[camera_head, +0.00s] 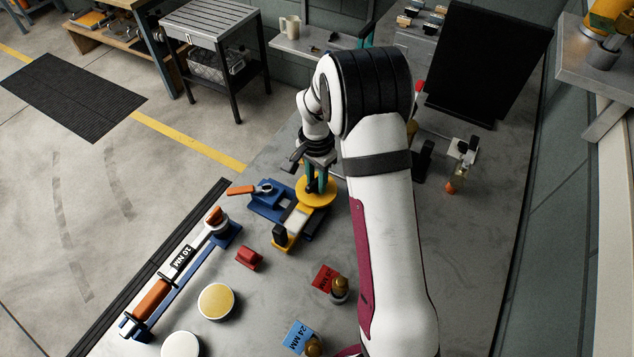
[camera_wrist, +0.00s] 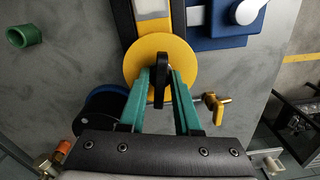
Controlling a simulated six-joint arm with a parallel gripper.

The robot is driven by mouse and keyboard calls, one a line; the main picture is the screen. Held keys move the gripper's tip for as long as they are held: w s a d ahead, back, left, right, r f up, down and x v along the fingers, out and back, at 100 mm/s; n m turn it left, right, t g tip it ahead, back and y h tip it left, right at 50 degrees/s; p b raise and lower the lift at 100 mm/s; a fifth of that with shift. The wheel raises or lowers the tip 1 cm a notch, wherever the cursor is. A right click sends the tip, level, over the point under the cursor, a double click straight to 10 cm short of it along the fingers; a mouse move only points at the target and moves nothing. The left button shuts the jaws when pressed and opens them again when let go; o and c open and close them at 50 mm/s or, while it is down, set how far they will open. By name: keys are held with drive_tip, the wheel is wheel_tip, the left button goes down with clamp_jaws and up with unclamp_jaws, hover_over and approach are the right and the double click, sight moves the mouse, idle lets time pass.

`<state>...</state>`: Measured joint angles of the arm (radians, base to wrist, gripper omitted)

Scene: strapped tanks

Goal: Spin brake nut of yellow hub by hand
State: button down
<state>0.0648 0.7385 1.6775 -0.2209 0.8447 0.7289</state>
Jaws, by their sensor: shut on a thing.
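The yellow hub (camera_head: 316,192) is a round yellow disc on a blue and yellow fixture on the grey bench; it also shows in the wrist view (camera_wrist: 140,62). The brake nut looks like a narrow black piece (camera_wrist: 161,68) standing on the disc's face. My gripper (camera_head: 317,178) points down over the hub. In the wrist view its green fingers (camera_wrist: 163,82) are shut on the black nut, one on each side. The fingers hide part of the nut and of the disc. In the head view the nut is hidden by the gripper.
A torque wrench marked 10 NM (camera_head: 180,265) lies on a blue rack at the left. An orange-handled tool (camera_head: 245,189) is beside the fixture. A red block (camera_head: 249,259), a yellow-topped disc (camera_head: 217,301), and red and blue labels with brass fittings lie nearer. A black panel (camera_head: 490,60) stands behind.

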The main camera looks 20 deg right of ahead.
drive_tip(key=m, duration=0.4)
drive_tip(key=shift+m, duration=0.3)
drive_tip(key=m, duration=0.3)
drive_tip(key=shift+m, duration=1)
drive_tip(key=m, duration=0.4)
drive_tip(key=shift+m, duration=0.4)
drive_tip(key=c, duration=0.8)
unclamp_jaws()
drive_tip(key=shift+m, duration=0.3)
